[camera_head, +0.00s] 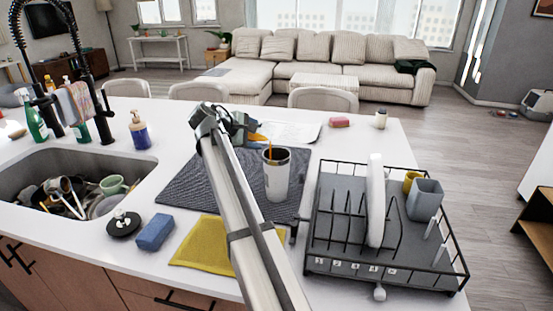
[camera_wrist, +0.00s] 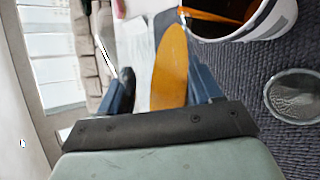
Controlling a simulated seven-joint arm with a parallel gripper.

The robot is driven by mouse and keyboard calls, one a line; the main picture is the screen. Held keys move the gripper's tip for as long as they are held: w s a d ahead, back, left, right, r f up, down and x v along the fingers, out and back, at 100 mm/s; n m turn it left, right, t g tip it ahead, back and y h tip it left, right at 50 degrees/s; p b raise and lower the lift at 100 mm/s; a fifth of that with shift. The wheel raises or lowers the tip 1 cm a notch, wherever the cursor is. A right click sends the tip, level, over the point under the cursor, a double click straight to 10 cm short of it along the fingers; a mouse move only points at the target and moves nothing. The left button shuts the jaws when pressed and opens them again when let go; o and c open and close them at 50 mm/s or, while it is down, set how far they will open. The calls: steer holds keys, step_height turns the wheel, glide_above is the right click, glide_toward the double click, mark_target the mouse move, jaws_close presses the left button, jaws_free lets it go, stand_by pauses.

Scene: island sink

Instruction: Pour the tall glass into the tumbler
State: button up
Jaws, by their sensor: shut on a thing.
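My gripper (camera_head: 246,127) is shut on the tall glass and holds it tilted above the dark mat. The glass's clear walls are hard to make out, but its amber liquid (camera_head: 257,138) shows, also as a long orange surface between my fingers in the wrist view (camera_wrist: 170,68). The white tumbler (camera_head: 277,180) with a dark rim stands upright on the mat, just right of and below the glass. A thin amber stream runs down into it. In the wrist view the tumbler (camera_wrist: 275,25) is at the top right, with amber liquid at its mouth.
A black dish rack (camera_head: 330,250) with a white plate (camera_head: 376,200) and cups stands to the right. A yellow cloth (camera_head: 205,243) and blue sponge (camera_head: 155,232) lie in front left, beside the sink (camera_head: 75,160). A clear round vessel (camera_wrist: 295,96) stands on the mat (camera_wrist: 235,75).

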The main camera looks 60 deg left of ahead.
steer(key=shift+f, duration=0.15)
steer(key=shift+d+r, duration=0.15)
steer(key=shift+r, duration=0.15)
steer(key=shift+w+d+r+m+g+y+p, duration=0.2)
steer(key=shift+r+m+y, duration=0.1)
steer(key=shift+r, duration=0.2)
steer(key=shift+w+d+r+m+g+y+p, duration=0.1)
steer(key=shift+d+r+m+y+p, duration=0.15)
steer(key=shift+r, duration=0.2)
steer(key=shift+f+m+g+y, duration=0.35)
steer(key=shift+f+y, duration=0.1)
steer(key=shift+f, duration=0.5)
steer(key=shift+d+f, duration=0.1)
steer(key=shift+f, duration=0.05)
steer(key=shift+r+y, duration=0.25)
steer(key=shift+y, duration=0.05)
